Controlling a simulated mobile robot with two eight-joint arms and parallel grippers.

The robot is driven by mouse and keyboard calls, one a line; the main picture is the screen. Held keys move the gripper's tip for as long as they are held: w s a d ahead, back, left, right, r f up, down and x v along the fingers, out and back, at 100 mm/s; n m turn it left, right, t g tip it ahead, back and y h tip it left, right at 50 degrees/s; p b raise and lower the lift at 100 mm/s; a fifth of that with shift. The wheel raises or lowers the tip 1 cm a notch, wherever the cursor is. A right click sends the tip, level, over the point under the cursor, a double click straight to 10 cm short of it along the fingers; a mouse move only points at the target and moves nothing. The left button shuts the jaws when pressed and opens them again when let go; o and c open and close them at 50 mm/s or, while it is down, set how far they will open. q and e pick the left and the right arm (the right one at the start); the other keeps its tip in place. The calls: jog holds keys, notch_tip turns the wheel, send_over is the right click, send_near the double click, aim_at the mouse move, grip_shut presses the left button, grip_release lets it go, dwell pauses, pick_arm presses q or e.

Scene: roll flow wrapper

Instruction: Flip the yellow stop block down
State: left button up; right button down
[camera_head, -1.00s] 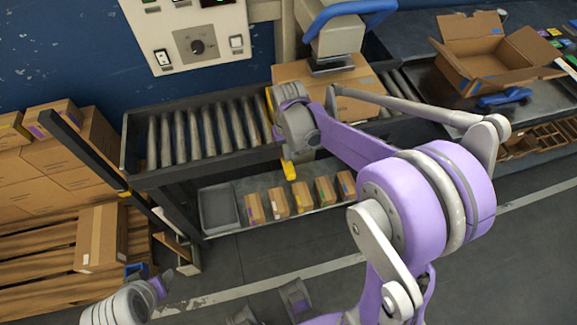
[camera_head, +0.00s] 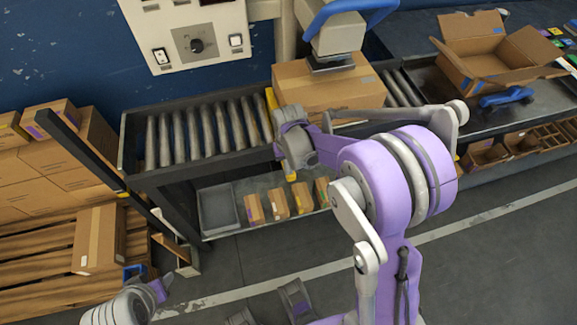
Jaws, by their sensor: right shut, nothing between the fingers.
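The yellow stop block (camera_head: 270,99) shows as a narrow upright yellow strip at the right end of the bare rollers, against the left side of a closed cardboard box (camera_head: 325,88). Its lower part is hidden behind my right wrist. My right gripper (camera_head: 293,154) is in front of the conveyor's front rail, just below the block. It is shut and empty; its fingertips are hard to make out, and I cannot tell whether it touches the block.
The roller conveyor (camera_head: 140,176) runs left of the box. A machine head (camera_head: 335,35) sits over the box. Small cartons (camera_head: 254,209) and a grey bin (camera_head: 217,210) fill the lower shelf. A dark post (camera_head: 80,150) stands left. An open carton (camera_head: 490,62) is at right.

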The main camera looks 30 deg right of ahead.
notch_tip(320, 180, down, 3)
jog(key=shift+f+b, duration=0.2)
jog(key=shift+b, duration=0.9)
jog(key=shift+s+a+r, duration=0.1)
jog(key=shift+s, duration=0.05)
jog(key=r+p, duration=0.4)
jog(key=r, duration=0.1)
jog(key=shift+w+r, duration=0.1)
jog(key=shift+w, duration=0.1)
notch_tip(320, 180, up, 9)
jog(key=shift+s+r, duration=0.1)
